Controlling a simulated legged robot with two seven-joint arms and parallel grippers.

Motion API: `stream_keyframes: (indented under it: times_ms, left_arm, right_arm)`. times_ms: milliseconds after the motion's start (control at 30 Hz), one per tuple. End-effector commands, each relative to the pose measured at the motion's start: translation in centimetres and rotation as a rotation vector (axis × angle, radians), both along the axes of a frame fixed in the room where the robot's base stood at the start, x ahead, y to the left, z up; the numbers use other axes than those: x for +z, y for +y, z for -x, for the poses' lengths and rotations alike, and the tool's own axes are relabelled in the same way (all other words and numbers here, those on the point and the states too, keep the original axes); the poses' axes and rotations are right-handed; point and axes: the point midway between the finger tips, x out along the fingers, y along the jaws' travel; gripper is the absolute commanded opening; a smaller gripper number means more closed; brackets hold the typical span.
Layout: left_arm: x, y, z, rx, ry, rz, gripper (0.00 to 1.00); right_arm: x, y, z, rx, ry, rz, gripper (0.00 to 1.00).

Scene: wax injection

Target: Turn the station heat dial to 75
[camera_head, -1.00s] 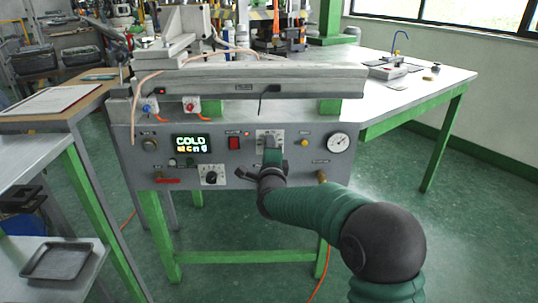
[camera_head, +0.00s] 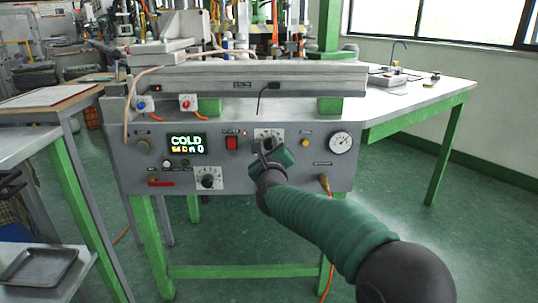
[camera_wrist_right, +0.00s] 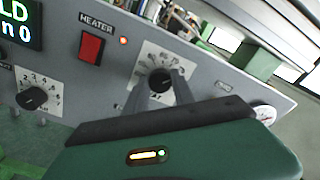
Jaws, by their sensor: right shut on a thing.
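The heat dial is a black knob (camera_wrist_right: 160,82) on a white scale plate (camera_head: 268,134), right of the red heater switch (camera_head: 232,143) on the station's grey front panel. My right gripper (camera_wrist_right: 163,88) is shut on this knob, with one finger on each side of it in the right wrist view. In the head view my right gripper (camera_head: 268,147) covers most of the knob. The exact value on the scale cannot be read. The display (camera_head: 187,144) reads COLD with a second line below it. My left gripper is not in view.
A second black dial (camera_head: 208,178) sits lower left on the panel. A round gauge (camera_head: 341,143) and a yellow button (camera_head: 306,143) are to the right. A small red light (camera_wrist_right: 123,40) glows beside the heater switch. A tray (camera_head: 40,268) lies at lower left.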

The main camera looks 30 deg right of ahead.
Motion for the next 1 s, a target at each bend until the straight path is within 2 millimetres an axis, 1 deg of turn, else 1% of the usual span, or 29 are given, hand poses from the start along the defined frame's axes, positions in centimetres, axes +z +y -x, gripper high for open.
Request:
stream_keyframes:
  times_ms: [33, 267, 667, 700, 833, 1000]
  left_arm:
    - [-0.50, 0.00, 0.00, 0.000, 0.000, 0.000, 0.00]
    - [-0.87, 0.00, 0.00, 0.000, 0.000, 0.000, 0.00]
    - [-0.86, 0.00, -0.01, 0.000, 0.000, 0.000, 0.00]
    - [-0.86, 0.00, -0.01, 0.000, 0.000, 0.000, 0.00]
    - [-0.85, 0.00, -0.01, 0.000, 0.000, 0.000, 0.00]
    - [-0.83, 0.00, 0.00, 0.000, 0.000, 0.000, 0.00]
  right_arm:
    - [-1.00, -0.07, 0.00, 0.000, 0.005, -0.020, 0.00]
    - [-0.92, -0.04, -0.04, 0.001, -0.016, -0.061, 0.00]
    - [-0.84, -0.01, -0.06, 0.002, -0.019, -0.064, 0.00]
    - [-0.83, 0.00, -0.06, 0.002, -0.019, -0.064, 0.34]
    - [-0.61, 0.02, -0.05, 0.002, -0.023, -0.062, 0.51]
    - [-0.32, 0.03, -0.01, 0.001, -0.027, -0.060, 0.52]
